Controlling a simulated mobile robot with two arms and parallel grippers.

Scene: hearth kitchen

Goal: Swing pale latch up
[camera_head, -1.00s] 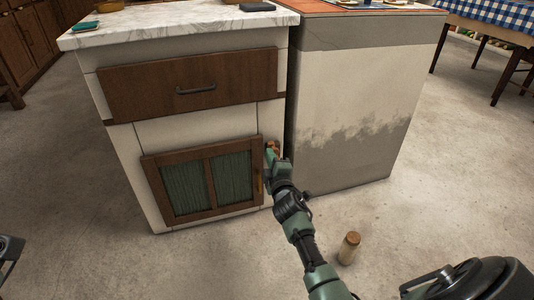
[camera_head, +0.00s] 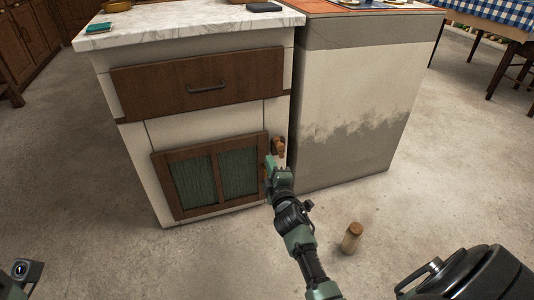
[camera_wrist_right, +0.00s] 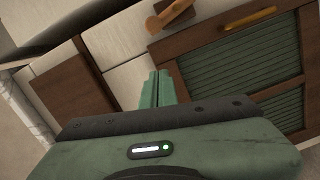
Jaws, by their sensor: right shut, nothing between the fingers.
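The pale latch (camera_head: 278,146) is a small tan wooden lever on a darker brown block, at the cabinet's right edge beside the top right corner of the slatted door (camera_head: 199,178). In the right wrist view the latch (camera_wrist_right: 156,24) shows at the top, with a rounded end. My right gripper (camera_head: 270,161) is shut and empty, just below and left of the latch in the head view. In the wrist view its fingertips (camera_wrist_right: 155,88) are apart from the latch. Part of my left arm's end (camera_head: 25,270) shows at the lower left; its fingers are not clear.
A brass-coloured door handle (camera_wrist_right: 250,19) is near the latch. A drawer (camera_head: 200,84) is above the door. A grey and cream block (camera_head: 350,100) stands close on the right. A small wooden-topped jar (camera_head: 351,238) stands on the floor beside my right arm.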

